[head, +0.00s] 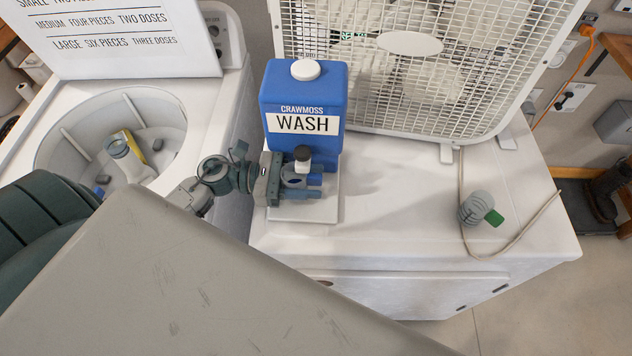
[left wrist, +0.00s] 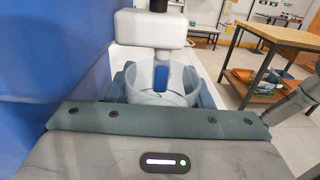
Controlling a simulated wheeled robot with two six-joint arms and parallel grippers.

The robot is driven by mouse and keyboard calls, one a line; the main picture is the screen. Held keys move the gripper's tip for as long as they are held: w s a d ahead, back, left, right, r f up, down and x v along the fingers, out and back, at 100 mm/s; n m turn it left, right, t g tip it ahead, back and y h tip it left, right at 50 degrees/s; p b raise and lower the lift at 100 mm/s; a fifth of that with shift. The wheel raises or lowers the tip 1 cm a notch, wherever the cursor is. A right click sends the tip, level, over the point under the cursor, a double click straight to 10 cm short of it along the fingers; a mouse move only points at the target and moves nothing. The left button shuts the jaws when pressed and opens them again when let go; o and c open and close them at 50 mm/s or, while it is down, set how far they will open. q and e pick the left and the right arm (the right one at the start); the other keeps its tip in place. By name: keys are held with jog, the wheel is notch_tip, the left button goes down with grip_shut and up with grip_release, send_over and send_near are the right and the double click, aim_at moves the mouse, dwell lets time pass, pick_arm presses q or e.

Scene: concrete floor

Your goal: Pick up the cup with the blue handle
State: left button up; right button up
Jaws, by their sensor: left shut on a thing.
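My left gripper (head: 312,184) is shut around a small grey translucent cup (head: 291,181) at the front of the blue wash dispenser (head: 304,95). In the left wrist view the cup (left wrist: 180,90) stands upright between the fingers, with a blue handle (left wrist: 161,77) on its far side. The dispenser's white spout (left wrist: 150,29) is right above the cup's mouth. The cup's base is hidden by the gripper, so I cannot tell whether it rests on the white ledge (head: 325,208). My right gripper is not in view.
A cup with a green handle (head: 473,205) lies on the white machine top (head: 400,220) at the right, near a cable. A white fan (head: 480,80) stands behind.

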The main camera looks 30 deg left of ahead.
pick_arm(q)
jog(key=b+v, duration=0.1)
jog(key=v, duration=0.3)
jog(key=shift+s+a+f, duration=0.1)
jog(key=shift+a, duration=0.05)
jog(key=p+v, duration=0.2)
jog(key=v, duration=0.9)
jog(key=shift+a, duration=0.35)
jog(key=shift+s+a, duration=0.1)
